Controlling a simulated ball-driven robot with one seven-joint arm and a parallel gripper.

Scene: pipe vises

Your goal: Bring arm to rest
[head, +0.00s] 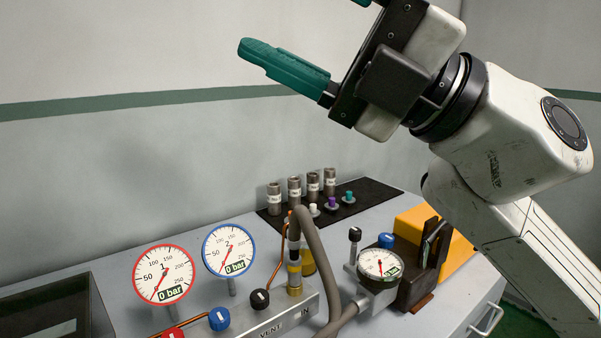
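My gripper (268,10) is raised at the top of the head view, well above the bench and pointing to the upper left. One teal finger (285,68) shows in full. Only a small teal piece of the other finger (362,2) shows at the top edge; the rest is cut off. The two fingers stand wide apart, and nothing shows held against the visible finger. My arm bends at the upper right and runs down to the lower right edge.
Below is a grey bench with a red-rimmed gauge (163,275), a blue-rimmed gauge (230,250), a grey hose (318,260), a smaller gauge (380,265) and a dark vise (420,270) by a yellow block (459,250). Several metal fittings (294,190) stand on a black mat (376,192). The space left of my gripper is free.

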